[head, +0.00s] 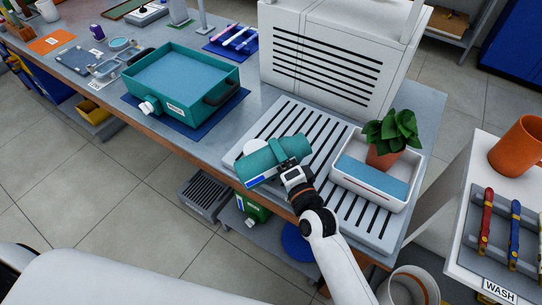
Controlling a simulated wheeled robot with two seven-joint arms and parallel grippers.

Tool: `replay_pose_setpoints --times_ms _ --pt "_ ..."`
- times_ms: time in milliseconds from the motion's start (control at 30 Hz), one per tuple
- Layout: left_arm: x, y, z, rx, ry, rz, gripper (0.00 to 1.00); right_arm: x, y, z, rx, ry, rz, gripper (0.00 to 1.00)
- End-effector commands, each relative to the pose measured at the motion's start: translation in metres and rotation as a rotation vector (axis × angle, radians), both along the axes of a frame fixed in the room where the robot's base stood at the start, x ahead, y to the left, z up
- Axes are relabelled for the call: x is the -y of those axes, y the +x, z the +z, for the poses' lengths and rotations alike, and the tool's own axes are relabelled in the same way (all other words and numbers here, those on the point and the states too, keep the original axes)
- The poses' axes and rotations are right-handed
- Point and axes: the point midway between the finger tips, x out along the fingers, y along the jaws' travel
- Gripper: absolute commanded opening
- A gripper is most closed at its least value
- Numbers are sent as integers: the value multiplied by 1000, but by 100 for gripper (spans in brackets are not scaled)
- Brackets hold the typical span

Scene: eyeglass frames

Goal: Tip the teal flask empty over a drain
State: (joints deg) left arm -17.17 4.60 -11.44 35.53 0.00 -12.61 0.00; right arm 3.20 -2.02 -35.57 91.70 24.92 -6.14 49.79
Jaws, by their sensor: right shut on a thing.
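The teal flask (262,167) is a teal cylinder lying tilted on its side above the slotted drain board (328,136). A white round end shows at its upper left, and a blue and white label is on its lower side. My right gripper (289,166) is shut around the flask, with a dark finger across its teal body. Whether the flask touches the board, and whether anything flows from it, I cannot tell. My left gripper is not in view.
A white tray (401,196) with a potted plant (387,142) stands on the drain board, right of my gripper. A vented white box (318,65) stands behind. A teal basin (226,88) of liquid sits to the left. A "WASH" rack stands at the far right.

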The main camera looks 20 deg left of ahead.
Motion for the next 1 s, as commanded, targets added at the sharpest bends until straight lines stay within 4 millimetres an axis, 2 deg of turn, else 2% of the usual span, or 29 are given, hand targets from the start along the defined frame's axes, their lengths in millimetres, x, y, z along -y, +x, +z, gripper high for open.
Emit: replay_pose_setpoints --times_ms 367,600,1000 --pt "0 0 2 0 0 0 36 0 1 4 -3 14 -1 15" --pt "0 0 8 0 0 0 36 1 2 9 -82 113 -1 15" --pt "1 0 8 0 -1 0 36 1 2 9 -89 121 -1 15"
